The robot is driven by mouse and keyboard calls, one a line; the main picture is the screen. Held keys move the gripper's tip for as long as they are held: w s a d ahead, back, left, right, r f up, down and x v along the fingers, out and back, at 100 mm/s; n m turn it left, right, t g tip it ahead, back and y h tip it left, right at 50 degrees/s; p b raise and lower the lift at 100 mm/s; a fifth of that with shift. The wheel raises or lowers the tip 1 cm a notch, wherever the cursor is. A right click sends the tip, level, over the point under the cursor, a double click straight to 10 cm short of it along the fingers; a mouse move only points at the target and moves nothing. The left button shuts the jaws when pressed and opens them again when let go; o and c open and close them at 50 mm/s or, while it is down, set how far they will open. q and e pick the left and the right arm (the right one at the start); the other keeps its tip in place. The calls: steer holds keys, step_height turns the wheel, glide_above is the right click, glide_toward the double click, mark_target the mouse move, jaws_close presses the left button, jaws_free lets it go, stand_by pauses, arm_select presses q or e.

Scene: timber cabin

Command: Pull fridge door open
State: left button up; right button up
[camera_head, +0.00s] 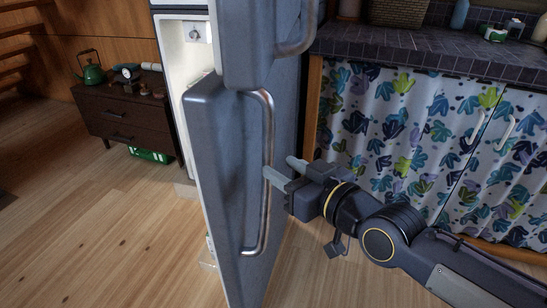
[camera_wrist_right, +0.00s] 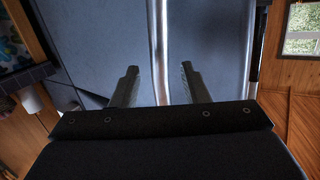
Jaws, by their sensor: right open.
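The fridge's lower door (camera_head: 225,150) is blue-grey and stands ajar in the head view, with a pale interior (camera_head: 198,55) showing at its left. Its long vertical metal handle (camera_head: 269,130) also shows in the right wrist view (camera_wrist_right: 158,35). The upper door (camera_head: 245,40) has its own handle (camera_head: 308,25) and also stands out from the pale interior. My right gripper (camera_head: 280,168) is open at the lower handle. In the right wrist view its fingers (camera_wrist_right: 158,75) lie on either side of the bar; contact cannot be told. My left gripper is not in view.
A dark tiled counter (camera_head: 420,50) with a leaf-patterned curtain (camera_head: 380,110) stands on the right. A dark low cabinet (camera_head: 125,115) with a green kettle (camera_head: 91,70) stands at the left. The wooden floor (camera_head: 100,230) left of the door is clear.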

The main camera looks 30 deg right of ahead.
steer(key=v, duration=0.2)
steer(key=shift+s+d, duration=0.1)
steer(key=shift+s, duration=0.25)
steer(key=s+a+f+m+g, duration=0.1)
steer(key=s+f+m+g, duration=0.1)
steer(key=s+f+g, duration=0.45)
steer(key=s+a+f+m+g, duration=0.15)
steer(key=f+g, duration=0.25)
steer(key=f, duration=0.5)
step_height(320, 180, up, 32)
steer(key=s+p, duration=0.1)
steer(key=p, duration=3.2)
steer(key=shift+s+a+r, duration=0.15)
steer(key=shift+s+a, duration=0.1)
steer(key=shift+s, duration=0.1)
steer(key=shift+n, duration=0.25)
